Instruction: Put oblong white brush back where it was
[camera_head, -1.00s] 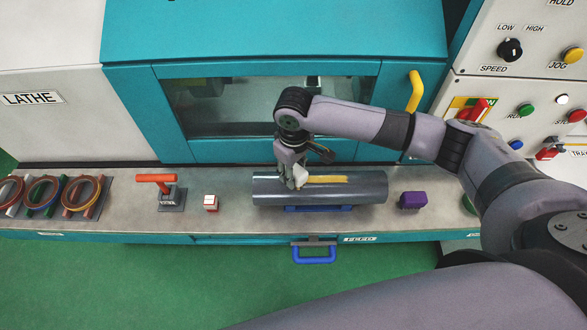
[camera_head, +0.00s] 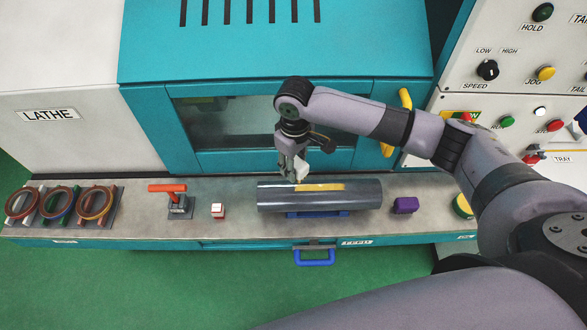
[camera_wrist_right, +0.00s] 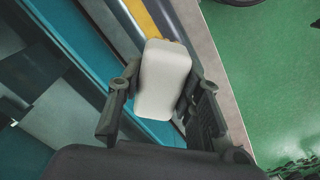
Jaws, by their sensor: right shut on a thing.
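The white brush (camera_wrist_right: 162,80) is an oblong pale block held between the two fingers of my right gripper (camera_wrist_right: 158,108) in the right wrist view. In the head view the white brush (camera_head: 301,167) shows at the tips of my right gripper (camera_head: 293,171). The gripper is shut on it, near the back edge of a dark grey cylinder (camera_head: 350,197); the brush looks raised off its surface. A yellow strip (camera_head: 320,187) runs along the cylinder's top. My left gripper is not in view.
The cylinder lies on a blue support (camera_head: 317,214) on a grey ledge (camera_head: 240,191). A purple block (camera_head: 405,205) is to the right. The teal lathe door (camera_head: 155,122) rises behind.

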